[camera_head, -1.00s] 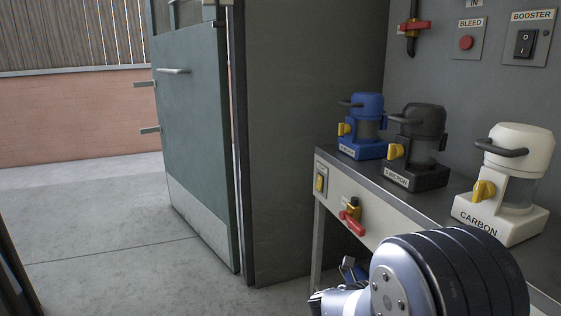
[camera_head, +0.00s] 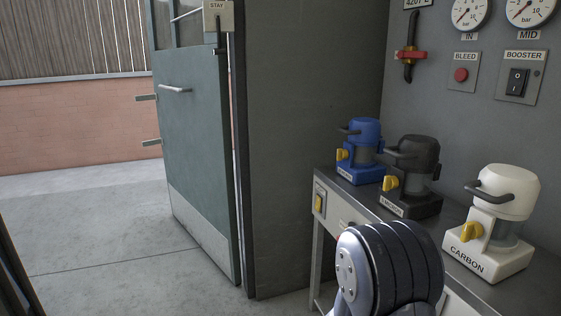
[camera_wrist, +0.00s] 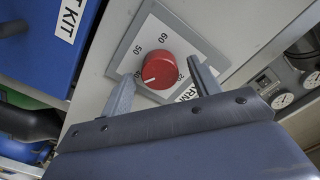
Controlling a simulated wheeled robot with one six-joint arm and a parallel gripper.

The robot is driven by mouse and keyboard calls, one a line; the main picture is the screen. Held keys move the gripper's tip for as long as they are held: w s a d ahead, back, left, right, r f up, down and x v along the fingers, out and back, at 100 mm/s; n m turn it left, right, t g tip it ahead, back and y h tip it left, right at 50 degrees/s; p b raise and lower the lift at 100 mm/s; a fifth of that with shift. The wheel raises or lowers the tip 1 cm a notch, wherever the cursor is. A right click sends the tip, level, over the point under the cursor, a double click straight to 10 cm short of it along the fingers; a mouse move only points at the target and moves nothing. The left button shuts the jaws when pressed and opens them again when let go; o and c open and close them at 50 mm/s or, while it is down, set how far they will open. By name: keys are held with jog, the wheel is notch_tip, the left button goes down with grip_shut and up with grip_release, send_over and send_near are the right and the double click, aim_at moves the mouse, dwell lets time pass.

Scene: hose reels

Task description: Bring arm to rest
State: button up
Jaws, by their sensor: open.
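My gripper (camera_wrist: 158,88) shows in the wrist view with its two grey fingers spread apart and nothing between them. Beyond the fingertips is a red knob (camera_wrist: 160,70) on a square grey dial plate with numbers such as 50 and 60. I cannot tell whether the fingers touch the plate. In the head view only my dark, ribbed arm link shows at the bottom, in front of the bench; the gripper itself is out of that view.
A steel bench (camera_head: 330,175) at the right holds blue (camera_head: 362,150), black (camera_head: 412,178) and white CARBON (camera_head: 495,222) filter housings. The wall carries gauges, a red bleed button (camera_head: 461,75) and a booster switch (camera_head: 516,82). A green door (camera_head: 195,130) stands open at left, with clear floor beyond.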

jog(key=shift+n+p, duration=3.2)
jog(key=shift+n, duration=0.6)
